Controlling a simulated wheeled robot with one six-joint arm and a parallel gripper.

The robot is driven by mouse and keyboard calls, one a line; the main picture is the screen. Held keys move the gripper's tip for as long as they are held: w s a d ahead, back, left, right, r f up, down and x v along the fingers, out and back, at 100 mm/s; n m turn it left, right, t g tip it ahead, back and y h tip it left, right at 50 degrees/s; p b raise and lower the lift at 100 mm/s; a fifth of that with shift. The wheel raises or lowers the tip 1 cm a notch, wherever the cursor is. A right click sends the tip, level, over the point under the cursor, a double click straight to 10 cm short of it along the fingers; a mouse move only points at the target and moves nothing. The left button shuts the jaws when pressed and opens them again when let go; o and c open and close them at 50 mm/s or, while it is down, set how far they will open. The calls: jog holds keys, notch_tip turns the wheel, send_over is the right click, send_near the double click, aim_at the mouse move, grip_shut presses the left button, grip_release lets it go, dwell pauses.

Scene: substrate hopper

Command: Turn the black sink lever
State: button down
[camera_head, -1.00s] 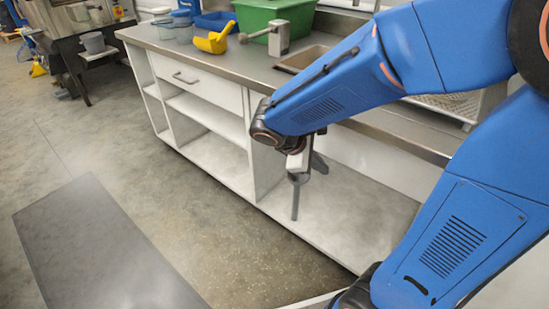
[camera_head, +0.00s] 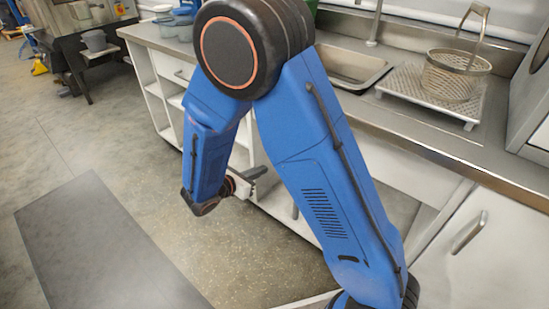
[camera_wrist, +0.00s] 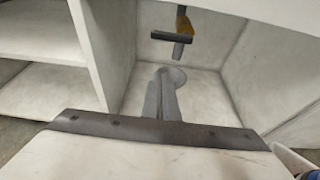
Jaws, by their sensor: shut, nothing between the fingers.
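The black sink lever (camera_wrist: 172,37) is a short dark bar lying nearly level across a brass-coloured valve (camera_wrist: 184,25). It shows at the top of the wrist view, near the back wall inside the open cabinet under the sink. In the head view my arm and the counter hide it. My gripper (camera_head: 258,172) is at the front of the cabinet, below counter height, pointing right and inward. It is shut and empty. In the wrist view its grey fingers (camera_wrist: 161,85) are well below the lever and apart from it.
The steel counter (camera_head: 440,148) with the sink basin (camera_head: 345,66) lies above the cabinet. A wire basket (camera_head: 452,75) stands on the drainboard. A grey pipe (camera_head: 295,211) stands in the cabinet. Cabinet walls (camera_wrist: 120,45) enclose the lever's sides. Open floor (camera_head: 150,215) lies in front.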

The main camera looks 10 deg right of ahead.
jog(key=w+d, duration=0.5)
jog(key=d, duration=0.2)
jog(key=shift+w+d+r, duration=0.2)
jog(key=shift+w+r, duration=0.1)
dwell(0.3)
